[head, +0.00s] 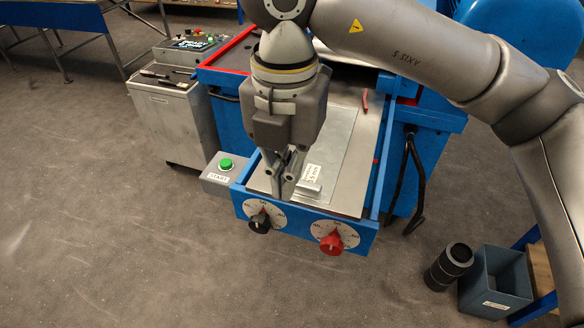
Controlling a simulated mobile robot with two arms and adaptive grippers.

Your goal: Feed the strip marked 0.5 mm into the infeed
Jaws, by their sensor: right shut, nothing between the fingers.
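A flat grey metal strip (336,139) lies on the bed of the blue machine (232,120). A small white label (312,173) is at its near end; its print is too small to read surely. A small silver block or raised edge (309,189) shows beside the label. My right gripper (281,188) points down over the near left part of the bed, left of the label. Its fingers are shut and empty. The gripper body covers part of the bed and strip. I cannot clearly make out the infeed opening. My left gripper is out of view.
A green start button (226,164) is on a grey box at the left. A black knob (260,223) and a red knob (331,242) are on the front panel. A grey-blue bin (497,281) and black cylinder (449,266) stand lower right. The floor at left is clear.

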